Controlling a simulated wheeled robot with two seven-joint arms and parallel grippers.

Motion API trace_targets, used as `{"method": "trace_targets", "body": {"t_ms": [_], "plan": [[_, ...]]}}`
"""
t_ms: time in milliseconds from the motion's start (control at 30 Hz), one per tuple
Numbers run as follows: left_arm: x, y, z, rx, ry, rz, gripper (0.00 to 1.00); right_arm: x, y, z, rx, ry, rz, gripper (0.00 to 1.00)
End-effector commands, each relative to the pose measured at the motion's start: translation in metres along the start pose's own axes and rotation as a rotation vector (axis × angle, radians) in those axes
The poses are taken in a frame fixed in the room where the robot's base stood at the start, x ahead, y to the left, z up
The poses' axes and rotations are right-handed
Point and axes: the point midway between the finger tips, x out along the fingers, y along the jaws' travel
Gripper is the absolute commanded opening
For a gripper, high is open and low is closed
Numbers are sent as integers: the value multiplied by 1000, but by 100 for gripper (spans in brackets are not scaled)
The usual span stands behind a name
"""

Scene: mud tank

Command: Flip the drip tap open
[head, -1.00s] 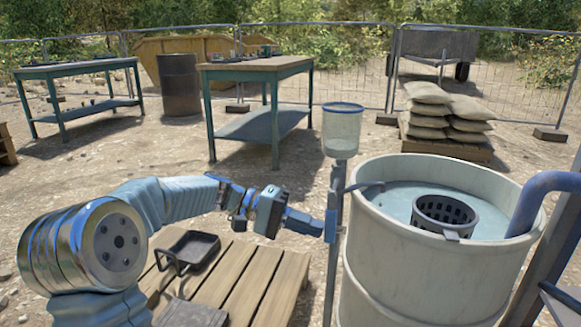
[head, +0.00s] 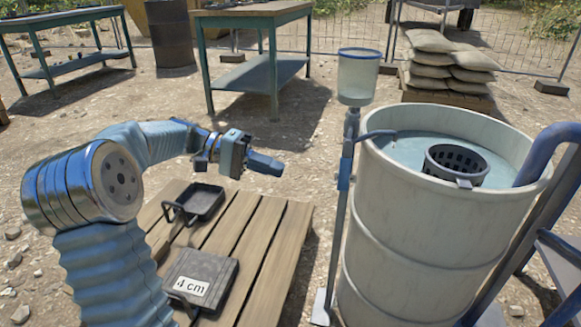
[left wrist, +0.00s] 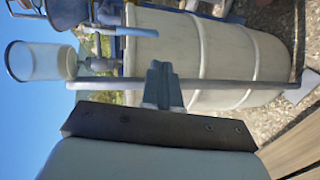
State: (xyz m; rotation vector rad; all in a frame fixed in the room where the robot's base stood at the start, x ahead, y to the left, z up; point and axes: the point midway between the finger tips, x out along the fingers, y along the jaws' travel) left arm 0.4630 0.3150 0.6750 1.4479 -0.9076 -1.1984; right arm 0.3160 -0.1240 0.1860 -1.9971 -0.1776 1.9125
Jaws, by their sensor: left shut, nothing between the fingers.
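The clear drip container (head: 358,78) with a blue rim stands on top of a thin metal post (head: 336,235) beside the white tank. Below it is the tap body (head: 352,120), with a blue spout (head: 376,134) reaching over the tank rim. A blue upright piece (head: 344,170) lies along the post; I cannot tell whether it is the tap's lever. In the left wrist view the container (left wrist: 32,60) and tap fittings (left wrist: 97,66) appear sideways. My left gripper (head: 280,169) is shut and empty, left of the post and apart from it. My right gripper is out of view.
The white tank (head: 430,235) holds water and a black basket (head: 455,163). A wooden pallet (head: 265,240) bears a black tray (head: 200,201) and a block marked 4 cm (head: 200,278). Tables and sandbags stand behind.

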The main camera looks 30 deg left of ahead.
Motion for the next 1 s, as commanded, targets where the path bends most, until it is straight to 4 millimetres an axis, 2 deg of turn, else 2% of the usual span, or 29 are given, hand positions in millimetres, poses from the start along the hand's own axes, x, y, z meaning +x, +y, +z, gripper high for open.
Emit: {"method": "trace_targets", "body": {"t_ms": [133, 367, 867, 967, 1000], "plan": [[-20, -4, 0, -2, 2, 0, 0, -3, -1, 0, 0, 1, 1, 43], [-30, -7, 0, 0, 0, 0, 0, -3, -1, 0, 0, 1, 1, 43], [-28, -8, 0, -5, 0, -2, 0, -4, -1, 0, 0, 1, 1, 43], [-17, -23, -7, -51, 5, -32, 0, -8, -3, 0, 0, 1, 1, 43], [-7, -36, -11, -88, 8, -58, 0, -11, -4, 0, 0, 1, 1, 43]]}}
